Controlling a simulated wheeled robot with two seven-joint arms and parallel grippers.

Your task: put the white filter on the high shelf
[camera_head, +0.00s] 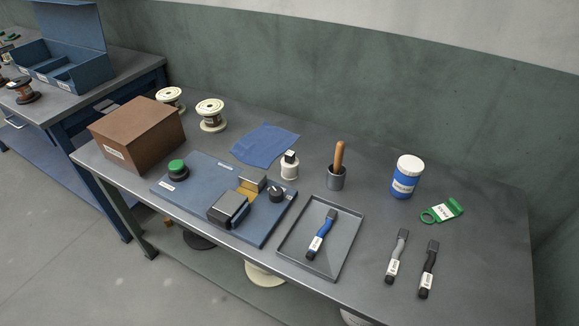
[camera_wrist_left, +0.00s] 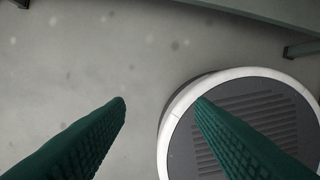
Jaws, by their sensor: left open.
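A small white cylinder (camera_head: 289,169) with a black-and-white top stands on the grey workbench behind the blue board. It may be the white filter, but its label is too small to tell. No high shelf is clearly in the head view. My left gripper (camera_wrist_left: 162,103) shows only in the left wrist view, its two green ridged fingers wide apart and nothing between them. It hangs over the floor, away from the bench things. My right gripper is not in view.
The workbench (camera_head: 480,255) holds a brown box (camera_head: 138,135), cream spools (camera_head: 211,114), a blue fixture board (camera_head: 190,195), a grey tray (camera_head: 345,255) with a blue-handled tool, a cup (camera_head: 336,180), and a blue-and-white jar (camera_head: 406,178). A low shelf under it holds spools.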

